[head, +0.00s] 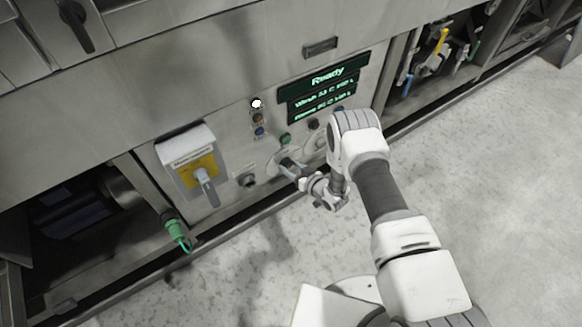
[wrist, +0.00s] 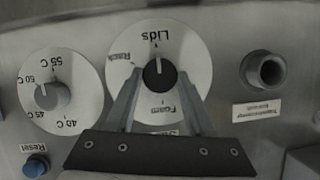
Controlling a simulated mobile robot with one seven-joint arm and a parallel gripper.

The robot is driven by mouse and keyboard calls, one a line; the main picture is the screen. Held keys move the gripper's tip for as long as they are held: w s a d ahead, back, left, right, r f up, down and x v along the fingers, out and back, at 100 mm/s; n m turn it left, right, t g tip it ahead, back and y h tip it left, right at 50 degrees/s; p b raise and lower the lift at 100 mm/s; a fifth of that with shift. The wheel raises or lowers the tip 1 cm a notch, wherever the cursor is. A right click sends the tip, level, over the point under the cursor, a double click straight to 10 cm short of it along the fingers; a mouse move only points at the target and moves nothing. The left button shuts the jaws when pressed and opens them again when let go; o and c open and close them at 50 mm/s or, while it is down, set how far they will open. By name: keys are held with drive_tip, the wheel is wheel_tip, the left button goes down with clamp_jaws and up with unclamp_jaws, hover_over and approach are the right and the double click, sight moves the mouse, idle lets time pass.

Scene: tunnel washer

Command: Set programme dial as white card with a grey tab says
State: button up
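In the head view my gripper (head: 291,168) is at the lower part of the control panel and covers part of the dial. I see no white card with a grey tab in either view.
A temperature dial (wrist: 55,97) sits left of the programme dial, its mark near 50 C. A blue Reset button (wrist: 36,166) and a round socket (wrist: 268,71) are nearby. The display (head: 324,85) reads Ready. A yellow-plated switch (head: 197,175) is left in the head view.

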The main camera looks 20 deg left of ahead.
clamp_jaws()
drive_tip(key=n, duration=0.1)
drive_tip(key=n+t+h, duration=0.1)
drive_tip(key=n+t, duration=0.1)
drive_tip(key=shift+s+a+n+h, duration=0.15)
drive_tip(key=shift+s+n+h, duration=0.15)
drive_tip(key=shift+h, duration=0.1)
drive_tip(key=n+t, duration=0.1)
drive_tip(key=n, duration=0.1)
drive_tip(key=n+t+h, duration=0.1)
drive_tip(key=shift+s+a+f+n, duration=0.1)
drive_tip(key=shift+a+f+n, duration=0.1)
drive_tip(key=shift+n, duration=0.2)
drive_tip(key=n+t, duration=0.1)
drive_tip(key=n, duration=0.1)
drive_tip(key=n+t, duration=0.1)
drive_tip(key=n, duration=0.2)
drive_tip(key=shift+s+f+t, duration=0.1)
drive_tip(key=shift+f+t, duration=0.1)
drive_tip(key=shift+t, duration=0.2)
drive_tip(key=n+t, duration=0.1)
drive_tip(key=n, duration=0.2)
drive_tip(key=shift+f, duration=0.15)
drive_tip(key=shift+n+t+y, duration=0.4)
drive_tip(key=shift+n+t, duration=0.2)
drive_tip(key=shift+n, duration=0.9)
